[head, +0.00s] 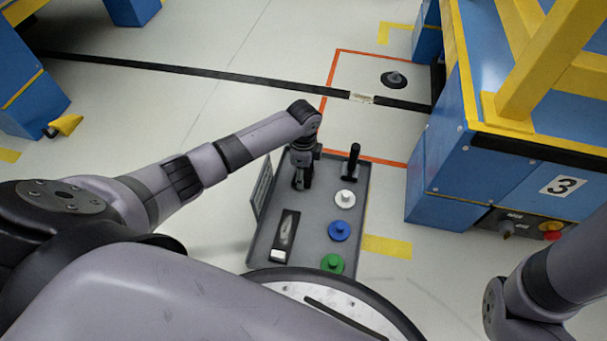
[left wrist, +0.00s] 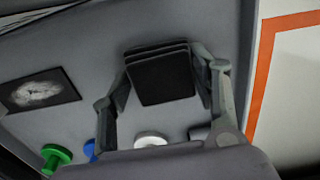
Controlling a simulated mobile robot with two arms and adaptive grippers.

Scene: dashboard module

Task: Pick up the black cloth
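The black cloth (left wrist: 163,77) is a folded, layered square stack in the left wrist view, above the grey surface of the tray or resting on it; I cannot tell which. My left gripper (left wrist: 164,76) points down over it, with its two fingers spread wide on either side of the cloth. The left finger looks very near or touching its edge; contact on the right is unclear. In the head view the left gripper (head: 301,182) is over the far left part of the grey tray (head: 310,235) and hides the cloth. My right arm shows at lower right, its gripper out of frame.
A black upright handle (head: 351,161) and white (head: 345,199), blue (head: 339,231) and green (head: 332,263) knobs line the tray's right side. A dark picture card (head: 285,235) lies at its near left. A blue station (head: 460,150) with yellow frame stands right. Floor beyond is mostly clear.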

